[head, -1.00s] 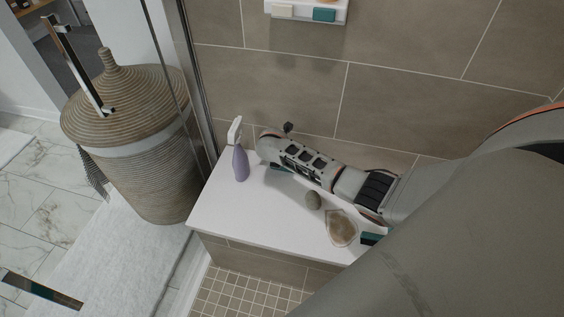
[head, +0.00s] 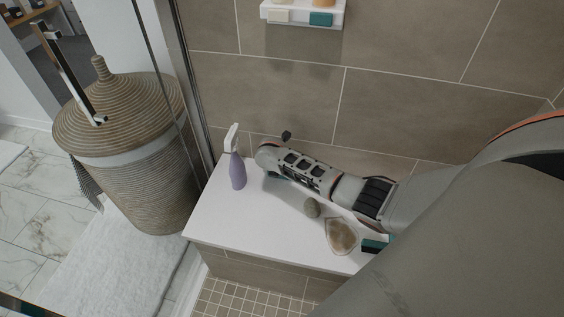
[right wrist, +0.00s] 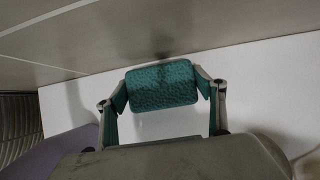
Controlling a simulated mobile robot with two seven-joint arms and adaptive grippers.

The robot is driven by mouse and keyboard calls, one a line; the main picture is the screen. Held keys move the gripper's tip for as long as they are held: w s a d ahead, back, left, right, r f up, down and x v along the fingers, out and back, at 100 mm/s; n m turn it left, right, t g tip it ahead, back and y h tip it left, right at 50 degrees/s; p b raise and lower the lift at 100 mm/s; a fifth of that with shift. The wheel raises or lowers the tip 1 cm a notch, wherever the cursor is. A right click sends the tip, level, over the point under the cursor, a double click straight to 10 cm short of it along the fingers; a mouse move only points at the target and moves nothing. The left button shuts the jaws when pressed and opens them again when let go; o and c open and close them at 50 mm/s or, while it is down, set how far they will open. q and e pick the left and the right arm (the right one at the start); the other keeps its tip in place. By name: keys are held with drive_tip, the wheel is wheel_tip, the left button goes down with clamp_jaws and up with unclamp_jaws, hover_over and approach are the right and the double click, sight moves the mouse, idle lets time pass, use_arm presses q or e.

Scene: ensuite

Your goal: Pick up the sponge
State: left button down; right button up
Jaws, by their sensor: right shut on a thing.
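A teal, textured sponge (right wrist: 160,85) sits between the two fingertips of my right gripper (right wrist: 161,92) in the right wrist view. The fingers press on its left and right ends, so the gripper is shut on it. In the head view my right gripper (head: 276,174) is over the back part of the white bench (head: 230,220). A little teal shows beneath it, and the arm hides the rest. I cannot tell whether the sponge touches the bench. My left gripper is in neither view.
A purple spray bottle (head: 237,170) stands close left of my right gripper. The tiled wall (head: 280,95) rises behind, with a small shelf (head: 303,18). A wicker basket (head: 135,175) stands left.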

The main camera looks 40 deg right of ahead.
drive_tip(key=shift+r, duration=0.35)
wheel_tip(320, 180, up, 7)
drive_tip(key=p, duration=0.3)
drive_tip(key=shift+a+f+p, duration=0.1)
drive_tip(key=shift+p, duration=0.2)
use_arm(q)
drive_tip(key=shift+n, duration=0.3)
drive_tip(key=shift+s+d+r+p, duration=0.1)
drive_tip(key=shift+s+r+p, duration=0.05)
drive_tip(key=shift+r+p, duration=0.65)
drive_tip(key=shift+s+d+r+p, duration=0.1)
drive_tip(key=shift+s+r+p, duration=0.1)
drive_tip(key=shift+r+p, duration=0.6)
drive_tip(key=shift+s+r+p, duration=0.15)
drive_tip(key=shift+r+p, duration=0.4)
drive_tip(key=shift+p, duration=0.45)
use_arm(e)
drive_tip(key=s+a, duration=1.3)
drive_tip(key=a, duration=0.2)
drive_tip(key=shift+f, duration=0.3)
drive_tip(key=shift+c, duration=0.3)
